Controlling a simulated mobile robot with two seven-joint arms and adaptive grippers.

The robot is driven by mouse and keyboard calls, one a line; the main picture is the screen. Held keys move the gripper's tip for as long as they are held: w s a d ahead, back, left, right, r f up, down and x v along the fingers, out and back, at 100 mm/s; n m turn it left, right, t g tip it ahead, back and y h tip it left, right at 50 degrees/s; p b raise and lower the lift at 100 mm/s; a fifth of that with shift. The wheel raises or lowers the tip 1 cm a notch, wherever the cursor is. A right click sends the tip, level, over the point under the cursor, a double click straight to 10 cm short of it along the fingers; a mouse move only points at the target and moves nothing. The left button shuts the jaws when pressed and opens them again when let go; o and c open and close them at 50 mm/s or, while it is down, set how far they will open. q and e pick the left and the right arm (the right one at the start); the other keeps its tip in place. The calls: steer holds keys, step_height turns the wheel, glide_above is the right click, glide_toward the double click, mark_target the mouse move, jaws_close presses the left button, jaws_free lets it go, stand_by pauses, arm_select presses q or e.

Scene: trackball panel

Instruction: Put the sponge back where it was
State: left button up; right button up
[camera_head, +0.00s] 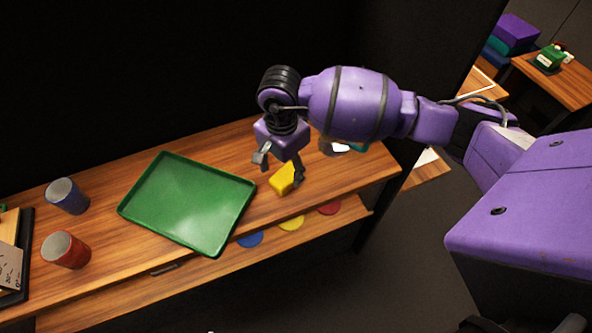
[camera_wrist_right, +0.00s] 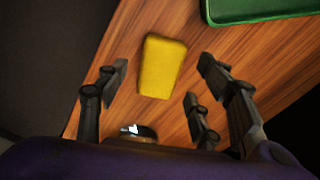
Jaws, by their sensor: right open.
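The yellow sponge (camera_head: 283,179) lies on the wooden table (camera_head: 335,178), just right of the green tray (camera_head: 188,200). In the right wrist view the sponge (camera_wrist_right: 161,67) lies flat ahead of the fingers, with wood showing around it. My right gripper (camera_head: 279,167) is open and empty, pointing down close above the sponge. Its fingers (camera_wrist_right: 158,95) stand apart on either side of the sponge's line, and I see no contact. My left gripper is not in view.
A blue cup (camera_head: 67,196) and a red cup (camera_head: 66,250) stand left of the tray.

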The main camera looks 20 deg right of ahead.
mark_target(285, 176)
step_height(285, 176, up, 8)
steer(key=shift+r, duration=0.2)
steer(key=shift+w, duration=0.1)
stand_by(0.3)
